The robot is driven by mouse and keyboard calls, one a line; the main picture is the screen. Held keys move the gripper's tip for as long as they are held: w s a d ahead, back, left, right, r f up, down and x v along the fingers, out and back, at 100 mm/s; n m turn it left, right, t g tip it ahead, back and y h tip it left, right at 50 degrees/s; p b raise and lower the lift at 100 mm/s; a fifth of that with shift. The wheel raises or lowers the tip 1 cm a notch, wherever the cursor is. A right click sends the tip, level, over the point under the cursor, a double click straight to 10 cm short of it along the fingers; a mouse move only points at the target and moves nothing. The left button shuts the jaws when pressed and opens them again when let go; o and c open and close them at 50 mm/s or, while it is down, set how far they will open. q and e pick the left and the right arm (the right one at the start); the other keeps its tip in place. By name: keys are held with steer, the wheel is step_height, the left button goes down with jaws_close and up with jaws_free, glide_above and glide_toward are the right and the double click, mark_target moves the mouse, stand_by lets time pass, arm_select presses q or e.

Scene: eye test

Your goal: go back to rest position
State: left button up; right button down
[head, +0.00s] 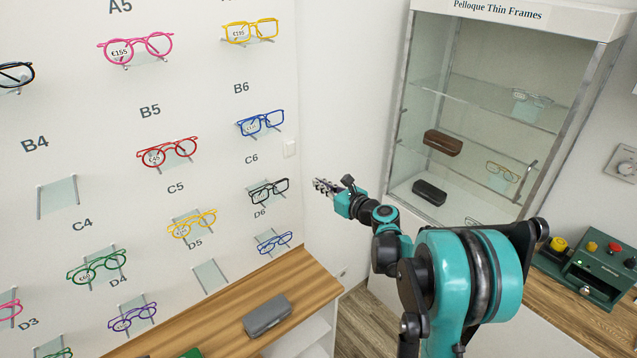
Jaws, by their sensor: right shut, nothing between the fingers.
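My right gripper (324,187) is shut and empty at the end of my teal and black right arm. It is in mid-air, right of the black glasses (268,192) on the wall and apart from them. The arm comes in from the lower right and reaches left, in front of the white wall corner. My left gripper is not in view.
Several glasses, such as the red pair (167,152), sit on wall holders. A wooden counter (222,303) bears a grey case (267,316). A glass cabinet (488,110) stands behind my arm. A green machine (590,270) sits on another counter at right.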

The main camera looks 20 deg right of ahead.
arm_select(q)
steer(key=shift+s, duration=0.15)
arm_select(e)
steer(key=shift+s+r, duration=0.1)
steer(key=s+a+f+n+g+b, duration=0.25)
steer(key=s+a+n, duration=0.25)
steer(key=s+n, duration=0.25)
steer(key=s+a+f+n+g+b, duration=0.2)
steer(key=s+a+n+g, duration=0.1)
steer(key=s+a+n, duration=0.4)
arm_select(q)
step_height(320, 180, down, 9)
steer(key=b, duration=0.5)
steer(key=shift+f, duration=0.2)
arm_select(e)
steer(key=s+d+f+n+g+h, duration=0.1)
steer(key=s+f+n+h, duration=0.1)
steer(key=s+f+n, duration=0.2)
steer(key=s+d+f+n+g+h, duration=0.1)
steer(key=s+f+n, duration=0.3)
steer(key=s+n, duration=0.3)
steer(key=s+d+f+n+g+h, duration=0.1)
steer(key=s+f+n, duration=0.3)
steer(key=s, duration=0.7)
steer(key=shift+s+d+n+h, duration=0.4)
steer(key=shift+n+h, duration=0.4)
steer(key=shift+n, duration=0.45)
